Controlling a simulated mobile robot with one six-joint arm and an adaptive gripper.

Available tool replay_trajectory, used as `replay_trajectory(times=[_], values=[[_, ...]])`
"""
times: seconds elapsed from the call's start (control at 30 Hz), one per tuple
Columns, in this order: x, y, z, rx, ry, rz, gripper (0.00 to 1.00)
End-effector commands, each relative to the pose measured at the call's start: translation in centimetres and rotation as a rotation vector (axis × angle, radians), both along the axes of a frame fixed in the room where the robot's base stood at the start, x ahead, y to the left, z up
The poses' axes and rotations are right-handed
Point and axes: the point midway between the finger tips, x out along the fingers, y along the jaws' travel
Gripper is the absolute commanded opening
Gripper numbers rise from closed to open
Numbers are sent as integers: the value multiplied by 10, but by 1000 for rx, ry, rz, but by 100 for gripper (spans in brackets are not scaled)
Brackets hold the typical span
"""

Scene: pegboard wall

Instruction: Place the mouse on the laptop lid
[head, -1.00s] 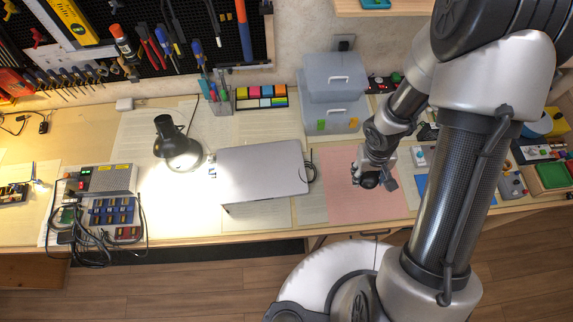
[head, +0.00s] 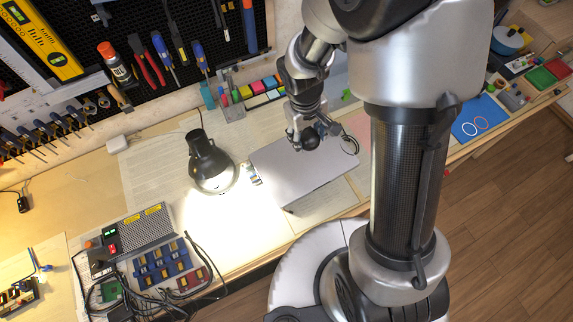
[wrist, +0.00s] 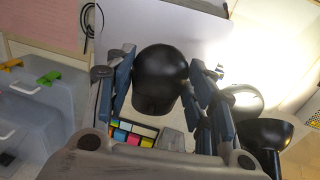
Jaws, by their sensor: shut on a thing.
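The black mouse (wrist: 160,78) sits between the two fingers of my gripper (wrist: 160,88) in the wrist view. In the head view my gripper (head: 312,138) is shut on the mouse (head: 309,141) and is over the far right part of the closed laptop (head: 300,178). The laptop's grey lid is bare apart from the gripper in front of it. The lid also shows behind the mouse in the wrist view (wrist: 140,25). I cannot tell the exact height of the mouse above the lid.
A lit black desk lamp (head: 209,162) stands just left of the laptop. A cable (head: 350,145) lies at its right edge. Colored sticky notes (head: 262,90) lie behind it. Electronics with loose wires (head: 150,260) lie at front left.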

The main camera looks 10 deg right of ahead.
Motion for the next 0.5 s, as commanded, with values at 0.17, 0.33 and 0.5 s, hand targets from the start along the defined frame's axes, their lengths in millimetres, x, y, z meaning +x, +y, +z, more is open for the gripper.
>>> replay_trajectory(times=[0.17, 0.33, 0.5], values=[[-2, 0, -36, 1, 7, 1, 24], [-1, 0, -84, 0, 6, 2, 24], [-1, 0, -128, 1, 5, 1, 24]])
